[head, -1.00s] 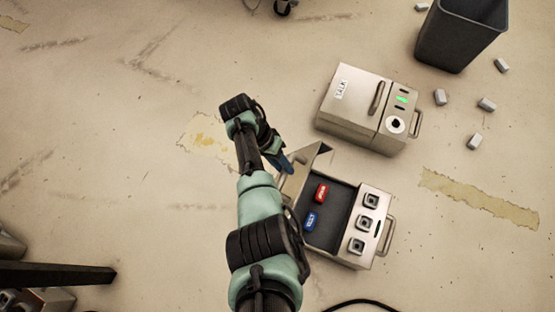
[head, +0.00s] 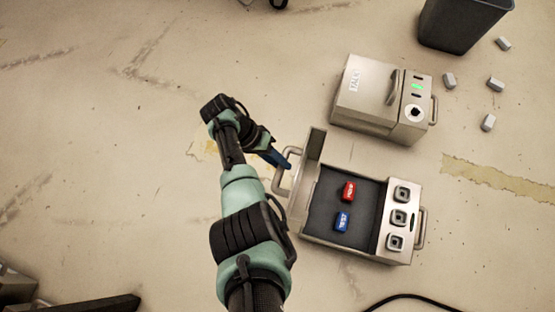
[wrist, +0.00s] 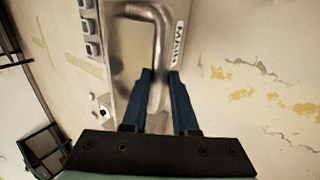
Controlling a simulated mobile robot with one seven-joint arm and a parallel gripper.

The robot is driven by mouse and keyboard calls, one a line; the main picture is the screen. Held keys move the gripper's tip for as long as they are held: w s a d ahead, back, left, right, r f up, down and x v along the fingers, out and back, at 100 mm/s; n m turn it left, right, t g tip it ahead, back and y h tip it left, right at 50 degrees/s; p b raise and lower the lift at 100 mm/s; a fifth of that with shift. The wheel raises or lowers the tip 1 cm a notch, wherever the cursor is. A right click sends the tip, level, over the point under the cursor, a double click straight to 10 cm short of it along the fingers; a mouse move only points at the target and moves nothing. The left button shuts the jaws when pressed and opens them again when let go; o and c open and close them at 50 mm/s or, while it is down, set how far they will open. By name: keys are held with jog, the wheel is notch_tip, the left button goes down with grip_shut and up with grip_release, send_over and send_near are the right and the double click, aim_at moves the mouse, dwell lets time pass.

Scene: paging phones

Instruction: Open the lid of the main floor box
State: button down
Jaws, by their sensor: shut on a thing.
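The main floor box (head: 402,256) is a beige metal case with its lid up, showing a dark interior. Inside lie a red labelled block (head: 348,191) and a blue one (head: 342,221). The lid (head: 312,160) stands roughly upright along the box's left side, its handle (head: 280,179) facing left. My gripper (head: 286,162) is at this handle. In the wrist view, my gripper's blue fingers (wrist: 161,75) are shut on the bent metal handle (wrist: 159,45). A MAIN label (wrist: 180,42) shows beside it. My arm passes left of the box.
A similar closed box (head: 372,92) with a TALK label and green light stands just behind. A dark bin (head: 462,28) and several small grey blocks (head: 495,84) are at the upper right. A black cable (head: 410,300) lies in front.

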jog(key=shift+s+a+f, duration=0.1)
jog(key=shift+a+f, duration=0.15)
jog(key=shift+f, duration=0.15)
jog(key=c, duration=0.7)
grip_release()
jog(key=shift+r, duration=0.1)
jog(key=p+v, duration=0.5)
jog(key=v, duration=0.8)
